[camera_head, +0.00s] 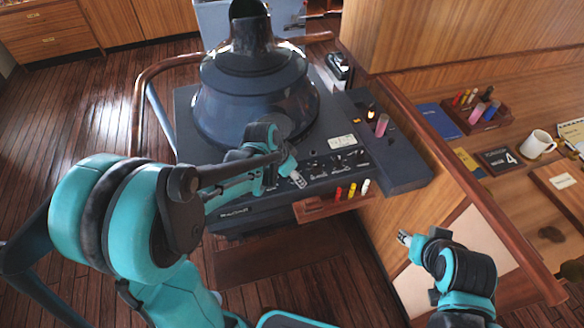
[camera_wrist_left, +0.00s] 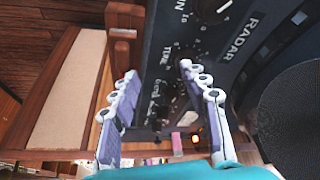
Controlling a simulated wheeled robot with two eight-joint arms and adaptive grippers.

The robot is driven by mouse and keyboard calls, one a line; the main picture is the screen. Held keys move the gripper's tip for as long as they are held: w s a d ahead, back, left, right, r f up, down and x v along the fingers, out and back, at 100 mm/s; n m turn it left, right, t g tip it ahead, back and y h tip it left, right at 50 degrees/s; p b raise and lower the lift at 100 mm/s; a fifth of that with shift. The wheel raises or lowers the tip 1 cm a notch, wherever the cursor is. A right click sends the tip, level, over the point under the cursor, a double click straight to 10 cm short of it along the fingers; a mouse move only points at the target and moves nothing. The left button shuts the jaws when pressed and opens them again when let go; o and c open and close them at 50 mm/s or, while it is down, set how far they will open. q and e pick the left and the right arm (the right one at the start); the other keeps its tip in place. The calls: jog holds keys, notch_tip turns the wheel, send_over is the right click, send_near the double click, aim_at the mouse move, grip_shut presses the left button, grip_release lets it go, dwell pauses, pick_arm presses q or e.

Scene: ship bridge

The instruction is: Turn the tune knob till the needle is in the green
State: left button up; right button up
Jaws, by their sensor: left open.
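The dark radar console (camera_head: 385,160) stands in the middle of the head view, with a row of knobs on its front panel. My left gripper (camera_head: 298,181) is low over this panel. In the left wrist view the open left gripper (camera_wrist_left: 158,72) has its fingers apart over the TUNE lettering. The tune knob (camera_wrist_left: 188,48) seems to be the dark dial beside that lettering, partly behind one finger. I cannot tell whether a finger touches it. A pale meter window (camera_head: 342,142) shows on the console; its needle is too small to read. My right gripper (camera_head: 404,238) is away from the console.
A wooden rack (camera_head: 312,212) with red, yellow and white pens fronts the console. A large dark viewing hood (camera_head: 257,95) rises behind the panel. A pink cylinder (camera_head: 382,125) stands on the console's right. The wooden desk at right holds a white mug (camera_head: 537,145).

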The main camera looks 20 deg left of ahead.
pick_arm(q)
jog(key=d+p+v, duration=0.1)
jog(key=p+v, duration=0.3)
jog(key=v, duration=0.2)
jog(key=shift+s+r+p, duration=0.25)
jog(key=shift+s+p, duration=0.1)
jog(key=shift+f, duration=0.1)
dwell(0.4)
jog(key=v, duration=1.2)
jog(key=shift+s+d, duration=0.1)
